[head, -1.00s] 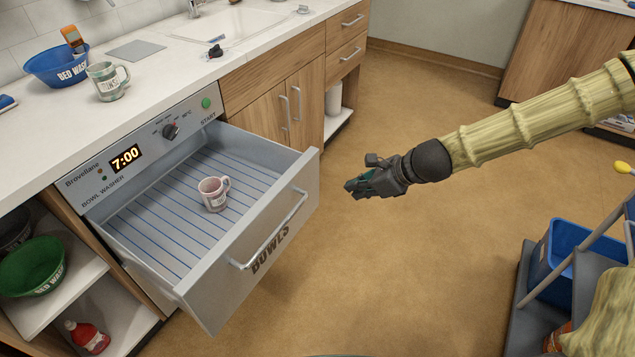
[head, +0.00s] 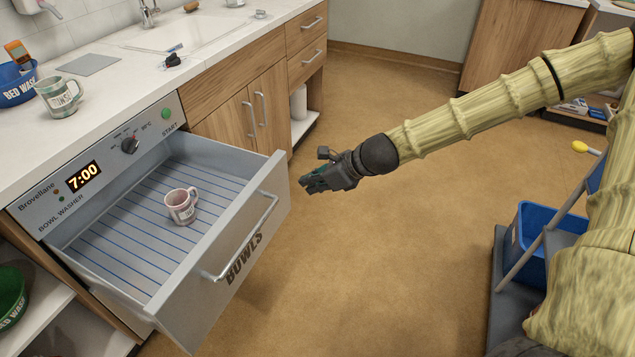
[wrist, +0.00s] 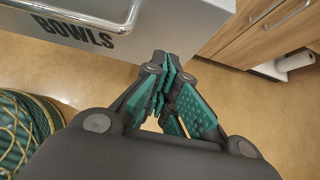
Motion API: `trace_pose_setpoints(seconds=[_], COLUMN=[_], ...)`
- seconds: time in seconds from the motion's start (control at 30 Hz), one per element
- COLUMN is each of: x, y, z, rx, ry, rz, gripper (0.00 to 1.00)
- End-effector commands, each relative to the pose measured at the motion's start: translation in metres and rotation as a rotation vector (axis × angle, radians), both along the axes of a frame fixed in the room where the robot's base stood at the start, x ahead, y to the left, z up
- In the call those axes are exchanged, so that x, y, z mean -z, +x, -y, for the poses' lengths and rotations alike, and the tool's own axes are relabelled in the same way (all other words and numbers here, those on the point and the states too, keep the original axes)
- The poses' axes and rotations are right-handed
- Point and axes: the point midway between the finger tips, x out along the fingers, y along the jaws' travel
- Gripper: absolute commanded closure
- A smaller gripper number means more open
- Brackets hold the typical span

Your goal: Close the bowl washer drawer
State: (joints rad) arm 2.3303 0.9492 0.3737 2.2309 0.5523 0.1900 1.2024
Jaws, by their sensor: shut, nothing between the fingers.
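The bowl washer drawer (head: 185,290) is pulled well out from the washer panel (head: 100,170). Its grey front carries the word BOWLS and a bar handle (head: 243,240). A pinkish mug (head: 181,206) stands upright on the blue-lined drawer floor. My gripper (head: 308,185) is shut and empty, in the air just right of the drawer front's far end, apart from it. In the wrist view my gripper (wrist: 168,62) has its teal fingertips together below the drawer front (wrist: 170,18), with the handle (wrist: 85,18) at the upper left.
The counter (head: 100,50) holds a striped mug (head: 60,97), a blue bowl (head: 15,85) and a sink. A cupboard (head: 255,110) stands beyond the drawer. A trolley with a blue bin (head: 535,235) stands at the right. The floor (head: 390,270) before the drawer is clear.

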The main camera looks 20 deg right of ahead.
Motion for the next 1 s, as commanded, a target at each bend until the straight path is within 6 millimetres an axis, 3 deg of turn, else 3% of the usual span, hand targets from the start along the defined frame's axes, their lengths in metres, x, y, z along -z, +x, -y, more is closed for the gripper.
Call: trace_pose_setpoints(seconds=[0.43, 0.7, 1.0], x=[0.032, 0.031, 0.03], y=[0.022, 0.044, 0.051], z=[-0.023, -0.044, -0.052], rx=[-0.002, -0.001, -0.001], ry=[0.0, -0.002, -0.001], rz=[-0.001, 0.0, 0.001], gripper=[1.0, 1.0, 1.0])
